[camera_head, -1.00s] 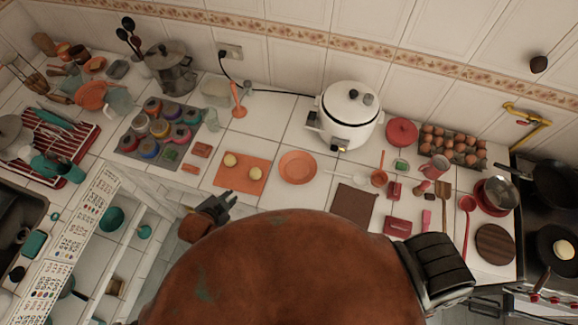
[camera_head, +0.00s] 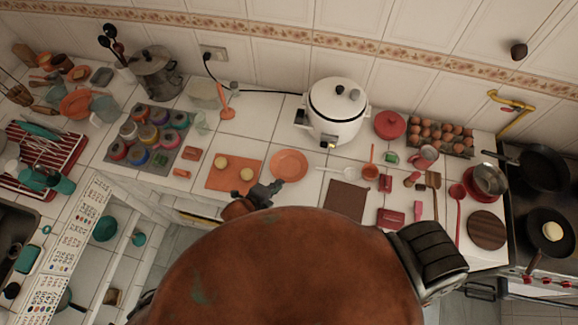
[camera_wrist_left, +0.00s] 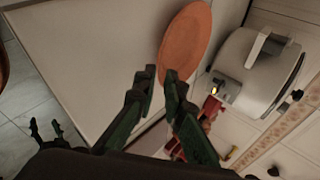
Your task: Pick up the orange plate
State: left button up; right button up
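The orange plate (camera_head: 288,165) lies flat on the white tiled counter, right of an orange board and in front of the white rice cooker. It also shows in the left wrist view (camera_wrist_left: 186,42), just beyond the fingertips. My left gripper (camera_head: 272,187) is at the counter's front, near the plate's lower left edge in the head view.
The orange cutting board (camera_head: 233,173) with two pale round pieces lies left of the plate. The white rice cooker (camera_head: 336,112) stands behind it. A brown board (camera_head: 345,201) lies to the right.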

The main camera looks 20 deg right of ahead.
aim_at(286, 179)
pick_arm(q)
jog(key=shift+x, duration=2)
jog(key=shift+w+a, duration=0.1)
jog(key=shift+a, duration=0.05)
jog(key=shift+c, duration=0.3)
grip_shut()
